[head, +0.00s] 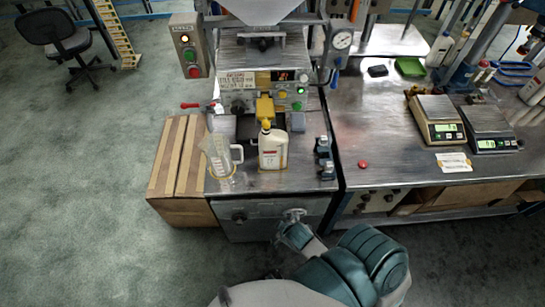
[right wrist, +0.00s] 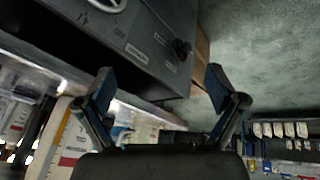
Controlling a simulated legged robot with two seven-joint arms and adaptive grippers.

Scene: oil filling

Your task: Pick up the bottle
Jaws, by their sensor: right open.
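The bottle (head: 272,152) is cream-white with a yellow cap and a label. It stands upright near the front of the steel machine table in the head view, under the yellow nozzle (head: 265,107). My right arm comes in from the bottom right, and its gripper shows small in front of the cabinet, below and nearer than the bottle. In the right wrist view the right gripper (right wrist: 159,82) is open, with its two blue-padded fingers wide apart and nothing between them. I cannot make out the bottle in that view. My left gripper is not in view.
A clear measuring jug (head: 220,158) stands left of the bottle, and small dark fittings (head: 324,158) stand to its right. A wooden box (head: 181,163) is on the left. The right bench holds two scales (head: 437,117) and a red cap (head: 362,164). The bench between them is fairly clear.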

